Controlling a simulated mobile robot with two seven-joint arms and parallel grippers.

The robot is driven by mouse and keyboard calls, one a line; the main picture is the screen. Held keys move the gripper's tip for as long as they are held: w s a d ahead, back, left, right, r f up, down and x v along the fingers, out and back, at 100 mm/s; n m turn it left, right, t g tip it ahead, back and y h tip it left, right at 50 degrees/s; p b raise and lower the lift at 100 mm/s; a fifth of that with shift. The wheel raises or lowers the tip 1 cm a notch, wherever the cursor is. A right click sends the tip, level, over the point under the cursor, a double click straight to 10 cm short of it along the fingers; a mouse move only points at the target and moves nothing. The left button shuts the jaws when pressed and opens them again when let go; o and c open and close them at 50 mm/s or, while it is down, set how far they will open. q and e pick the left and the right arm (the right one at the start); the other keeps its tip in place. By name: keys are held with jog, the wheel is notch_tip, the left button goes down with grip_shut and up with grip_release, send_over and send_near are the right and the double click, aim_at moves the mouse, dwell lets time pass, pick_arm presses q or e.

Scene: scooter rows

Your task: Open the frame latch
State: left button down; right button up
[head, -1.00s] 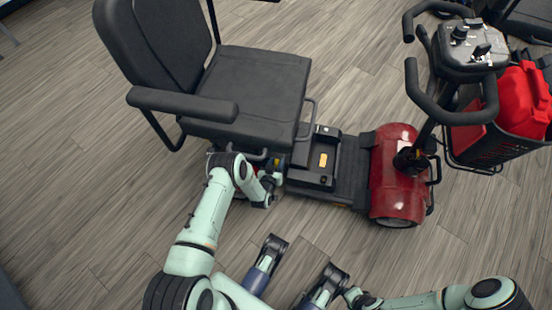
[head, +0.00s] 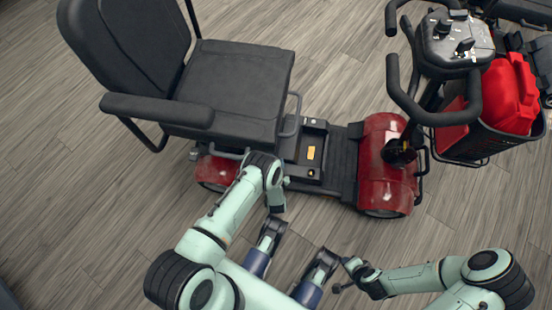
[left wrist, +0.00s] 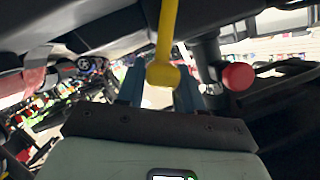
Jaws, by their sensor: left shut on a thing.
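I take this lever to be the frame latch. In the head view my left arm reaches to the near side of the red scooter (head: 383,180), below the seat (head: 235,90). The lever and fingertips cannot be made out there. My right gripper (head: 343,277) is over the floor at the lower middle, apart from the scooter; its jaw state is unclear.
A red round knob (left wrist: 238,76) is right of the lever in the left wrist view. The armrest (head: 158,108) and seat overhang my left arm's working area. The tiller (head: 452,45) and a basket (head: 490,135) with a red can are at the right. Floor at left is clear.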

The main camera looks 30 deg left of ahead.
pick_arm(q)
jog(key=shift+d, duration=0.1)
pick_arm(e)
jog(key=shift+f, duration=0.1)
dwell(0.3)
pick_arm(q)
jog(key=c, duration=0.8)
grip_release()
jog(key=shift+f, duration=0.1)
